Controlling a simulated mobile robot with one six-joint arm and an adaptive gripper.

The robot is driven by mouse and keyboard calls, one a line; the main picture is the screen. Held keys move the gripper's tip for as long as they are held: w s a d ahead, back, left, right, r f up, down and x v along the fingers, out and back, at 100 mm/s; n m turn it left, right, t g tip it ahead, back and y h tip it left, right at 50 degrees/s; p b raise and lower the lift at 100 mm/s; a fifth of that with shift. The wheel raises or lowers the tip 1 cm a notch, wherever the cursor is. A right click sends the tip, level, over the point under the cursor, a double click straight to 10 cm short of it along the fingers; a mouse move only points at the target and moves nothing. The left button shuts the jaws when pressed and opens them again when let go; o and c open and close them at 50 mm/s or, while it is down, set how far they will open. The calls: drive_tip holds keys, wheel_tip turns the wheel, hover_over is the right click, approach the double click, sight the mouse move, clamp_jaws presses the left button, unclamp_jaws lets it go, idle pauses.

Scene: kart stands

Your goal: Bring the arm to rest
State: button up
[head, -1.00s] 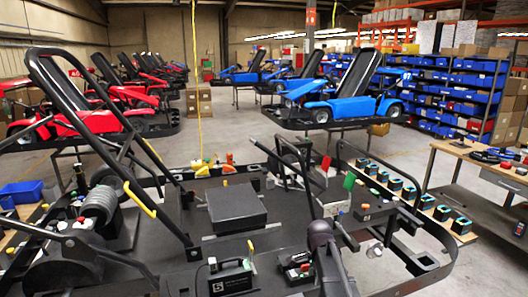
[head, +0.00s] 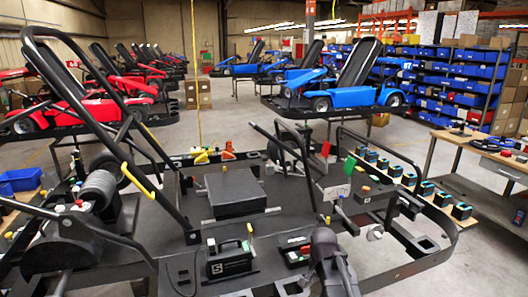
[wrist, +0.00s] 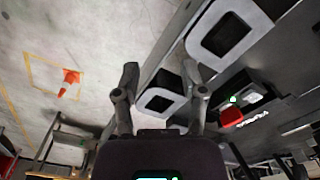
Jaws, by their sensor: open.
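My gripper (wrist: 160,66) is open in the wrist view, its two dark fingers spread apart with nothing held between them. Behind the fingers are square openings in a grey frame edge (wrist: 158,100) and pale concrete floor. In the head view a dark grey jointed part, which looks like my arm, stands at the bottom right of centre over the bare kart chassis (head: 300,215). The fingertips cannot be made out there.
On the chassis are a black box (head: 235,192), a black case marked 5 (head: 229,262) and a tall tubular seat frame (head: 100,130). Several black-and-blue blocks (head: 442,199) line the right side. A wooden bench (head: 450,142) stands at right. Open floor lies beyond the chassis.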

drive_tip(key=s+f+n+b, duration=0.4)
drive_tip(key=s+f+n, duration=0.1)
drive_tip(key=s+n, duration=0.2)
drive_tip(key=shift+s+f+n, duration=0.25)
drive_tip(key=shift+s+n, duration=0.15)
drive_tip(key=shift+s, duration=0.4)
